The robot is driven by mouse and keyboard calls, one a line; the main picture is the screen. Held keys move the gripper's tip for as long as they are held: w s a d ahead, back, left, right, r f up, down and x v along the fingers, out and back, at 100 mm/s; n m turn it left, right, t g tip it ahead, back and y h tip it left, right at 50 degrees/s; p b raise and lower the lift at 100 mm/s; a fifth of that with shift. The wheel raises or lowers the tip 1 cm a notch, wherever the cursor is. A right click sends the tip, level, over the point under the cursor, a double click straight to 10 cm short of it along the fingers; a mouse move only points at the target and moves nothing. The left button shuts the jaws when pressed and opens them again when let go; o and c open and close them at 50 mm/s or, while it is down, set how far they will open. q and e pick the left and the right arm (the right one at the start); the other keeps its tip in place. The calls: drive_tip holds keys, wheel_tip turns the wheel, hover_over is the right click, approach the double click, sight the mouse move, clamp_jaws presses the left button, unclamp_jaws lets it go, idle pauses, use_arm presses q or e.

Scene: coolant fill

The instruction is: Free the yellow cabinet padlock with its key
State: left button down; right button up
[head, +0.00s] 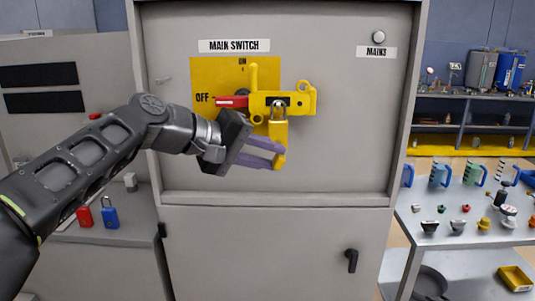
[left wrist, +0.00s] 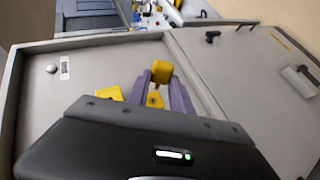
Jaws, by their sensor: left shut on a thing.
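The yellow padlock (head: 279,132) hangs by its silver shackle from the yellow lockout bracket (head: 300,99) on the cabinet's main switch. The red switch handle (head: 232,101) points to OFF. In the left wrist view the yellow padlock (left wrist: 162,70) shows as a block between the fingertips. My right gripper is in neither view.
A red padlock (head: 84,216) and a blue padlock (head: 109,212) are on the left bench. The right table (head: 420,240) holds several small parts and mugs. The cabinet's raised frame (head: 400,100) surrounds the switch panel. The panel right of the bracket is clear.

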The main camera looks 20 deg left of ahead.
use_arm(q)
drive_tip(key=shift+w+a+p, duration=0.3)
drive_tip(key=shift+w+p, duration=0.4)
drive_tip(key=shift+w, duration=0.4)
drive_tip(key=shift+w+a+p, duration=0.25)
drive_tip(key=shift+w+p, duration=0.4)
drive_tip(key=shift+w, duration=0.4)
drive_tip(key=shift+w, duration=0.1)
drive_tip(key=shift+s, duration=0.2)
drive_tip(key=shift+s+d+b, duration=0.3)
drive_tip(key=shift+s+b, duration=0.4)
drive_tip(key=shift+s, duration=0.4)
drive_tip(key=shift+s+d+b, duration=0.25)
drive_tip(key=shift+s+b, duration=0.5)
drive_tip(key=shift+s, duration=0.3)
drive_tip(key=shift+s+d+b, duration=0.3)
drive_tip(key=shift+s+b, duration=0.4)
drive_tip(key=shift+s, duration=0.4)
drive_tip(key=shift+w, duration=0.1)
